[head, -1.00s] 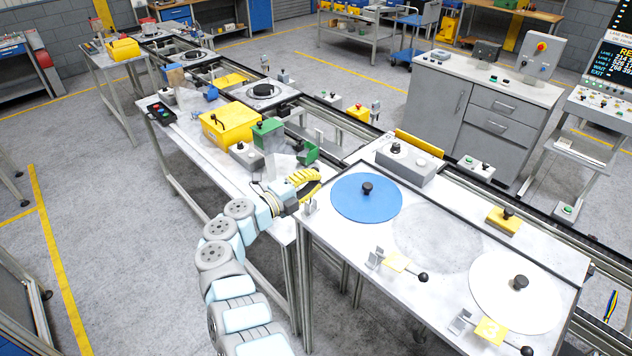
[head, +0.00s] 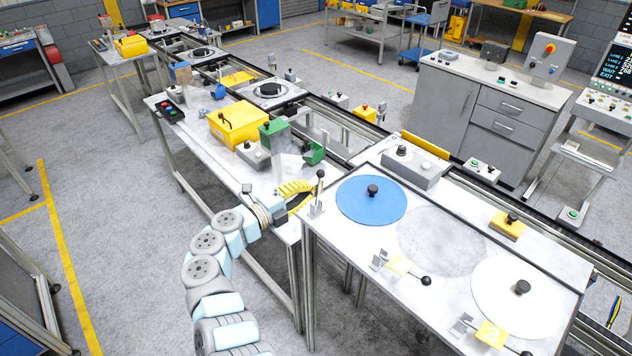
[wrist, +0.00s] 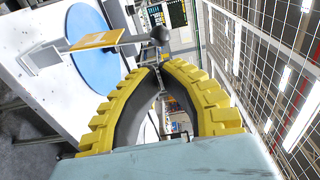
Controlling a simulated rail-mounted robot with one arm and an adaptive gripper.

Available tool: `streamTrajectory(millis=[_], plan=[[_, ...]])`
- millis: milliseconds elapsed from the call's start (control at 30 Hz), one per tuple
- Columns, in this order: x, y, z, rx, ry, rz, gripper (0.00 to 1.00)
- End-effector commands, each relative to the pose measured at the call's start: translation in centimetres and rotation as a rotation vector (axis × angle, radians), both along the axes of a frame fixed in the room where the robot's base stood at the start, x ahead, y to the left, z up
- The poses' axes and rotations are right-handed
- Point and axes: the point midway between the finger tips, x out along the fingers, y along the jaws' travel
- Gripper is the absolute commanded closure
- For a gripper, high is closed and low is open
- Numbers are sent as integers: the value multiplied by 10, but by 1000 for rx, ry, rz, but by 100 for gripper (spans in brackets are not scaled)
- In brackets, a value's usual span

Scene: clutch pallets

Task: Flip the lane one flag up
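The lane one flag stands at the near left corner of the front table. Its lever points upright from its metal bracket (head: 317,210), with the black ball (head: 320,173) on top. In the wrist view, which is turned sideways, its yellow plate (wrist: 97,40) and black ball (wrist: 158,34) show just beyond my fingertips. My gripper (head: 309,187) has yellow ribbed fingers and is just left of the lever. In the wrist view the fingertips (wrist: 157,69) come together with nothing seen between them. I cannot tell whether they touch the lever.
The flags for lane two (head: 400,265) and lane three (head: 491,334) lie flat along the table's front. A blue disc (head: 360,210) and a white disc (head: 500,305) lie behind them. A grey box (head: 425,172) stands at the back. A green fixture (head: 313,153) is beyond my gripper.

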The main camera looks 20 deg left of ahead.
Motion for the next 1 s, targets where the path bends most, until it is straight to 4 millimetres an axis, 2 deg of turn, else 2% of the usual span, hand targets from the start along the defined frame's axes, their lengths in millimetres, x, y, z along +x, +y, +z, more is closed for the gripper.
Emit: streamTrajectory(millis=[200, 400, 1000], plan=[[-24, 15, 1, 1, 2, 0, 100], [-39, 25, 1, 1, 0, 1, 100], [-44, 28, 1, -1, -1, 1, 100]])
